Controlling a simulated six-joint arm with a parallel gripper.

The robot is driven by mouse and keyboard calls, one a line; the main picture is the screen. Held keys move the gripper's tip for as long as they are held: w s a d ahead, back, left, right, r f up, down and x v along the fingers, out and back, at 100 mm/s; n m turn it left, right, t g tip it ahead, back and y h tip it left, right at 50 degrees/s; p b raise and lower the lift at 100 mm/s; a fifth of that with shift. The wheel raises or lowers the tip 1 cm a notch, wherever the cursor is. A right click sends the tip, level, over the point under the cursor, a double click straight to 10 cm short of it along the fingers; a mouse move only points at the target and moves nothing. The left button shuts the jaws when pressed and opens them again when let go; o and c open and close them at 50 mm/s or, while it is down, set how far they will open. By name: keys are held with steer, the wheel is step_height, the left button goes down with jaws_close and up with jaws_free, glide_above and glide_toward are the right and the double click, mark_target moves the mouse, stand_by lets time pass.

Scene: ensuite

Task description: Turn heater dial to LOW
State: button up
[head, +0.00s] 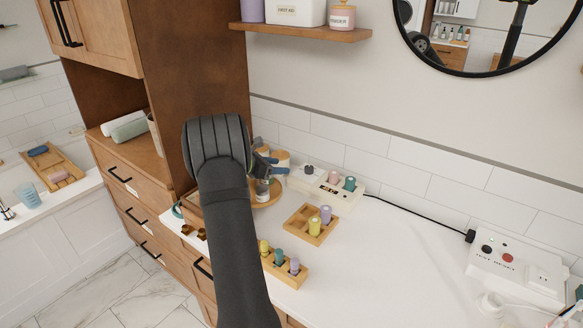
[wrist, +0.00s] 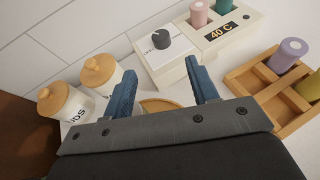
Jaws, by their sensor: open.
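The heater (head: 327,197) is a cream box at the back of the counter, near the wall. It also shows in the wrist view (wrist: 185,69), with an orange "40 C" display. Its heater dial (wrist: 160,39) is a dark round knob on a pale panel, at the heater's left end; it looks small in the head view (head: 309,170). The lettering around the dial is too small to read. My gripper (wrist: 160,68) is open and empty, its two blue fingers pointing toward the dial side of the heater. In the head view my gripper (head: 268,160) is left of the heater, partly hidden by my arm.
Two wood-lidded jars (wrist: 65,104) stand left of my fingers, by a round wooden tray (head: 265,193). Pink and teal rollers (head: 349,184) stand in the heater. Wooden holders with rollers (head: 310,226) are in front.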

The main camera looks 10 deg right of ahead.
mark_target(309, 168)
steer(key=shift+v, duration=2)
